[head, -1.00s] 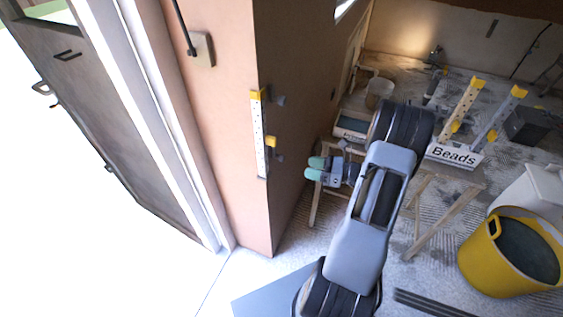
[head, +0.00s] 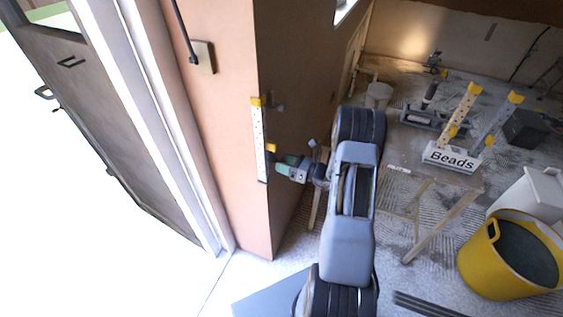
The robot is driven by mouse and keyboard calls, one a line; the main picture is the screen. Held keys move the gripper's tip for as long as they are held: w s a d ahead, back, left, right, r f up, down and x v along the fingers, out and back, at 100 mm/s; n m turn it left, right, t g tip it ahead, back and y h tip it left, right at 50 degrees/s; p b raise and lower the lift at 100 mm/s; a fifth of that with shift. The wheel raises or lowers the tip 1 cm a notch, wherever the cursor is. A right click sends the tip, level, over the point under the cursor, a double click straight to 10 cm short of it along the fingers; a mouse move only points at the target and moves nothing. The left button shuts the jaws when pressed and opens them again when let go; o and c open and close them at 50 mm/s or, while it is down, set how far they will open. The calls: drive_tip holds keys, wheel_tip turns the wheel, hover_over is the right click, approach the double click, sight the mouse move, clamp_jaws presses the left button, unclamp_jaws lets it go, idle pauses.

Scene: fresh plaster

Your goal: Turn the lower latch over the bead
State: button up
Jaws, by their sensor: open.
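The bead (head: 260,148), a pale strip with holes and a yellow top end, stands upright along the wall corner. The lower latch (head: 271,148) shows as a yellow piece just right of the bead, beside it rather than across it. Its dark lower part is mostly hidden by my gripper. A dark upper latch part (head: 278,107) sits higher on the shaded wall face. My gripper (head: 283,165), with teal fingertips, is open just below and right of the yellow piece. Whether it touches the latch I cannot tell.
A rack marked "Beads" (head: 451,158) holds two more yellow-ended strips on the trestle at right. A yellow tub (head: 480,258) stands on the floor at lower right. A switch box (head: 203,57) is on the wall, left of the bead. A door stands at far left.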

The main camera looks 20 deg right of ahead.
drive_tip(key=shift+w+a, duration=0.4)
drive_tip(key=shift+w, duration=0.05)
drive_tip(key=c, duration=0.9)
